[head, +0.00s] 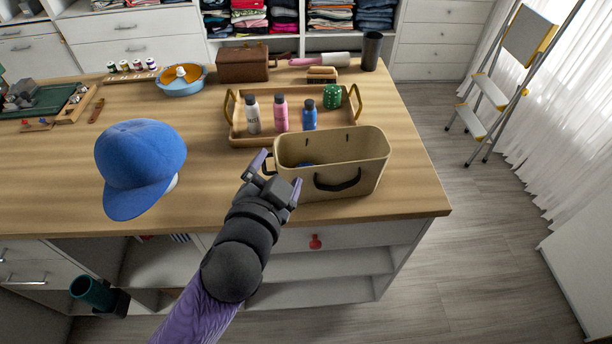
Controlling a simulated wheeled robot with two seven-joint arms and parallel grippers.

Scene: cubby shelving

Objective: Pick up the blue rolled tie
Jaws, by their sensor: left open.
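A tan bin (340,183) with dark handles stands at the front right of the wooden island top. A small bit of something blue (305,165) shows inside it, near its left end; most of it is hidden by the bin wall, so I cannot tell for sure that it is the rolled tie. My left gripper (276,176) is open and empty at the bin's left end, with its fingers close to the bin's rim and left handle. I cannot tell whether it touches the bin. My right gripper is not in view.
A blue cap (140,165) sits to the left. A brown box (243,64) and dark cup (371,51) stand at the back. The wood between cap and tray is clear.

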